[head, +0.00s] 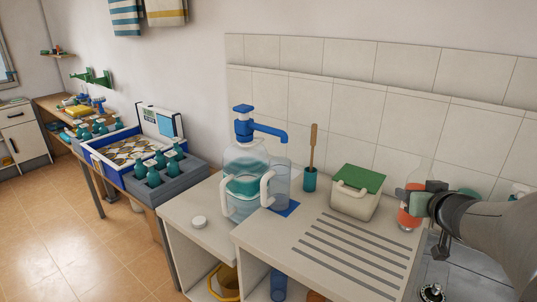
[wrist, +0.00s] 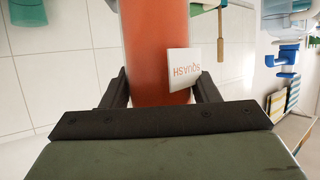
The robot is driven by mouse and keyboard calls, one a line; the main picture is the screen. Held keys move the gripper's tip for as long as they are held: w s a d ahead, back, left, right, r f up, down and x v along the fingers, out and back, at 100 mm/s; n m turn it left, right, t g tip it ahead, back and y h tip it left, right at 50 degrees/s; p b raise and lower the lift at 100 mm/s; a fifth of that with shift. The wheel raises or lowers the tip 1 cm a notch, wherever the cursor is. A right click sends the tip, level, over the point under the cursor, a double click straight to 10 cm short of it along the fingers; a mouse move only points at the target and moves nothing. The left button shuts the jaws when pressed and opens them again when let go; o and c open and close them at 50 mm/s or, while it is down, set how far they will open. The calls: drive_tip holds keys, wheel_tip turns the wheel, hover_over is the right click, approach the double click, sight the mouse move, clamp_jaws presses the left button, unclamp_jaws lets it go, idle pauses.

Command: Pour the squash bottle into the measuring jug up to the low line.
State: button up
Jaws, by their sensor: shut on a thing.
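The squash bottle (head: 409,216), with orange-red liquid below a clear upper part, is upright at the right of the counter in the head view. My gripper (head: 425,200) is shut around it. In the wrist view the bottle (wrist: 153,50) stands between the dark fingers, with a white label reading SQUASH upside down. I cannot tell whether its base touches the counter. No low line is readable.
A brush in a teal cup (head: 310,180) and a green-lidded white box (head: 355,193) stand between jugs and squash bottle. A slatted drainer area (head: 345,255) in front is clear. A white cap (head: 199,222) lies left.

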drive_tip(key=w+a+r+m+g+h+p, duration=0.1)
drive_tip(key=w+r+m+h, duration=0.3)
drive_tip(key=w, duration=0.7)
drive_tip(key=w+a+r+g+h+p, duration=0.15)
drive_tip(key=w+r, duration=0.35)
drive_tip(key=w, duration=0.6)
drive_tip(key=w+a+r+p, duration=0.1)
drive_tip(key=w+a, duration=0.2)
drive_tip(key=a, duration=0.6)
drive_tip(key=w+a+r+m+h, duration=0.1)
drive_tip(key=w+a, duration=0.2)
drive_tip(key=a, duration=0.7)
drive_tip(key=w+a+r+m+p, duration=0.1)
drive_tip(key=w+a, duration=0.2)
drive_tip(key=a, duration=0.6)
drive_tip(key=shift+w+a+h+p, duration=0.3)
drive_tip(key=shift+a+h, duration=0.05)
drive_tip(key=shift+g, duration=0.25)
